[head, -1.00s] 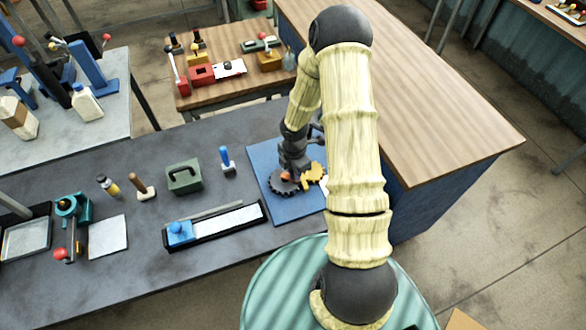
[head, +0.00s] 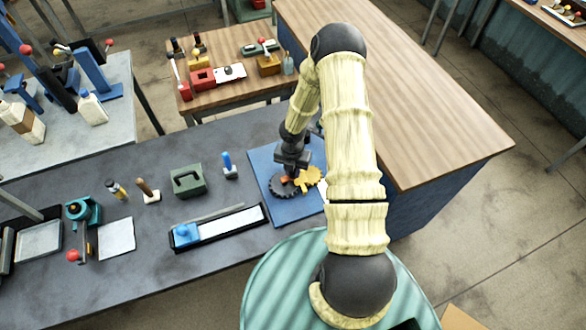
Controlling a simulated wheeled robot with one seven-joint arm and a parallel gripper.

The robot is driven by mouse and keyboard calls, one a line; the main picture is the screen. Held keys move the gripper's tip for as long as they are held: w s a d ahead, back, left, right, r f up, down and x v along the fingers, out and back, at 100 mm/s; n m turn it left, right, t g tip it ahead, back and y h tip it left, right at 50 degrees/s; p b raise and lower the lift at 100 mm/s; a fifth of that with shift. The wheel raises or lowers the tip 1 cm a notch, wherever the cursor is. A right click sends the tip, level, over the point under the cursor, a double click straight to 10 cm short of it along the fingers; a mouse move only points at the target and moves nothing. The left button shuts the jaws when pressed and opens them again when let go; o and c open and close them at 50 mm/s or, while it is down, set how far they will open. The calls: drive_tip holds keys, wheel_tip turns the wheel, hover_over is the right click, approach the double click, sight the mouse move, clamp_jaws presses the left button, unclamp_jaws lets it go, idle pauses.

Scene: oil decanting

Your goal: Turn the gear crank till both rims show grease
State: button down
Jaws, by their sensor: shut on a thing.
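A dark toothed gear (head: 279,187) and a yellow gear (head: 310,180) sit side by side on a blue board (head: 289,211) on the grey bench. A small orange-red part (head: 285,180) shows on the dark gear, under my gripper. My gripper (head: 288,174) points down over the dark gear and is shut on the gear crank, which the fingers mostly hide. My arm covers the right part of the board. Grease on the rims is too small to make out.
Left of the board on the grey bench (head: 150,240) are a blue-handled tool (head: 229,165), a green box (head: 187,179) and a black tray (head: 262,206) with a white strip. A wooden-topped counter (head: 420,130) stands at the right.

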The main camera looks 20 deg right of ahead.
drive_tip(key=shift+w, duration=0.1)
drive_tip(key=c, duration=1.2)
unclamp_jaws()
drive_tip(key=shift+c, duration=0.2)
drive_tip(key=shift+r, duration=0.1)
wheel_tip(320, 180, up, 17)
drive_tip(key=b, duration=0.1)
drive_tip(key=shift+b, duration=0.4)
drive_tip(key=shift+r, duration=0.1)
drive_tip(key=s+a+r+m+t+b, duration=0.1)
drive_tip(key=s+m, duration=0.6)
drive_tip(key=m, duration=0.7)
drive_tip(key=s+a+r+m+t+b, duration=0.1)
drive_tip(key=s+a+r+m+b, duration=0.2)
drive_tip(key=m, duration=1.1)
drive_tip(key=s+a+b, duration=0.2)
drive_tip(key=s, duration=0.2)
drive_tip(key=shift+s+r+t+b, duration=0.3)
drive_tip(key=shift+s+b, duration=0.05)
drive_tip(key=shift+b, duration=0.05)
